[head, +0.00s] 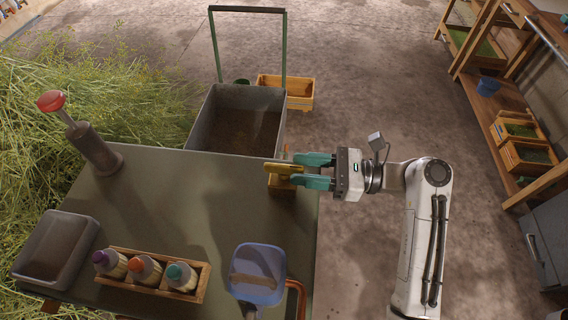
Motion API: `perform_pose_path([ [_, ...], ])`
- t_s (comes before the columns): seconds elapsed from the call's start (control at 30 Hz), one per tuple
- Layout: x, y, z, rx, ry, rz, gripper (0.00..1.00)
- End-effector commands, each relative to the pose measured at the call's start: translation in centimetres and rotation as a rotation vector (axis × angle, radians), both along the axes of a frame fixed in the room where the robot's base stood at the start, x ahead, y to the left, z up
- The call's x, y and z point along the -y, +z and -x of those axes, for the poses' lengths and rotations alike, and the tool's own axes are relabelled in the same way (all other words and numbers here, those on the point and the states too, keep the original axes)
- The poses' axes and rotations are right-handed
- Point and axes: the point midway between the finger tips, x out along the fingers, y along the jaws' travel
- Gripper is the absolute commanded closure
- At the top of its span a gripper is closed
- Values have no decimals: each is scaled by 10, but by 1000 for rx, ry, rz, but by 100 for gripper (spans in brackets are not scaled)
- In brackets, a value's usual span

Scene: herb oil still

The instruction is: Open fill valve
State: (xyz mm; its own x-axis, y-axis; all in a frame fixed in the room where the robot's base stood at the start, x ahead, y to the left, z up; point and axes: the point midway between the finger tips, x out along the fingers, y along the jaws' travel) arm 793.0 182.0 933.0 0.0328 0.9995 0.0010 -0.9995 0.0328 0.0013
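No part that I can surely name as the fill valve shows in the head view. My gripper (299,170), with two teal fingers, reaches left over the right edge of the grey-green table. Its fingertips are at a small yellow block-like piece (282,168), with the piece's right end at the narrow gap between them. I cannot tell whether the fingers press on it or only stand around it. A grey post with a red knob (50,100) stands tilted at the table's back left; its function is unclear.
On the table (200,200) are a grey tray (50,262), a wooden rack (195,292) of capped bottles and a blue scoop-like item (258,270). A deep cart (237,92) stands behind. Shelves (500,100) line the right; cut herbs lie left.

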Motion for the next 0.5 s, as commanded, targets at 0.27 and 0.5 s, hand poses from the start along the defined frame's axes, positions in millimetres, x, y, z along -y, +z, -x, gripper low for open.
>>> perform_pose_path([
  [0.27,-38,0,-1,0,0,1,60],
  [0.5,-46,-1,-2,1,-2,1,60],
])
